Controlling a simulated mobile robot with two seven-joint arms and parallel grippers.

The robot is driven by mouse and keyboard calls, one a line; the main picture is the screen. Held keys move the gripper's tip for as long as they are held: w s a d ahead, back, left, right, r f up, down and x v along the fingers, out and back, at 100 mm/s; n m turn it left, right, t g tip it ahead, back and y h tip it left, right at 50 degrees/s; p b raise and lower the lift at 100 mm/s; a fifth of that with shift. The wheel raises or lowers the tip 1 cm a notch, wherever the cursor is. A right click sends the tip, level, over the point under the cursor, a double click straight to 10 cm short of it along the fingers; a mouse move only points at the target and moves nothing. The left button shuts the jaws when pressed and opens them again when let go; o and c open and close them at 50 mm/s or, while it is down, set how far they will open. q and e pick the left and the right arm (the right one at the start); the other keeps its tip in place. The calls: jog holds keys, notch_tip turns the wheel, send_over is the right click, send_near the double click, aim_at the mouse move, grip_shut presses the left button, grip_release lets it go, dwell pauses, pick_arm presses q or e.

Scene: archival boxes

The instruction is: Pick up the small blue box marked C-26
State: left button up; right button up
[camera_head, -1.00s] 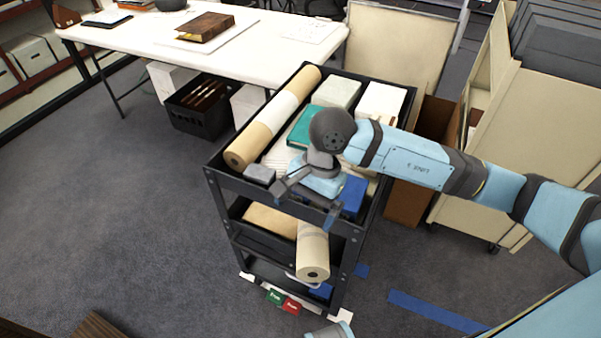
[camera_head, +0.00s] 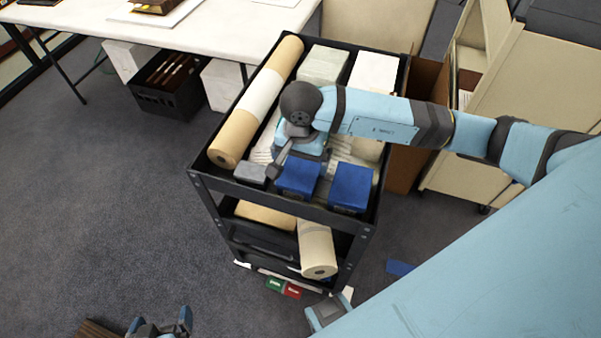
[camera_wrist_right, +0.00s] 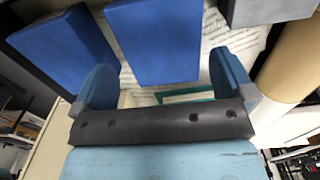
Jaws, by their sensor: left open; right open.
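Two small blue boxes stand side by side at the near end of the cart's top tray: a left one (camera_head: 299,178) and a right one (camera_head: 351,187). No C-26 marking is readable on either. In the right wrist view the left box (camera_wrist_right: 155,40) lies just beyond and between my open right gripper's fingertips (camera_wrist_right: 166,82), and the right box (camera_wrist_right: 60,45) is outside the left finger. Nothing is between the fingers. In the head view my right gripper (camera_head: 298,148) is above the tray, partly hidden by its wrist. My left gripper (camera_head: 160,326) is open and empty at the bottom edge.
The black cart (camera_head: 200,185) also carries a long roll (camera_head: 258,100), a small grey box (camera_head: 250,173) and pale boxes (camera_head: 323,65) behind. A second roll (camera_head: 316,250) sticks out of a lower shelf. Open carpet (camera_head: 90,220) lies left; a white table (camera_head: 200,35) stands behind.

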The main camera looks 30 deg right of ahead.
aim_at(300, 170)
notch_tip(300, 170, down, 6)
jog(key=shift+a+r, duration=0.15)
dwell(0.3)
jog(key=c, duration=0.8)
jog(key=shift+o, duration=0.2)
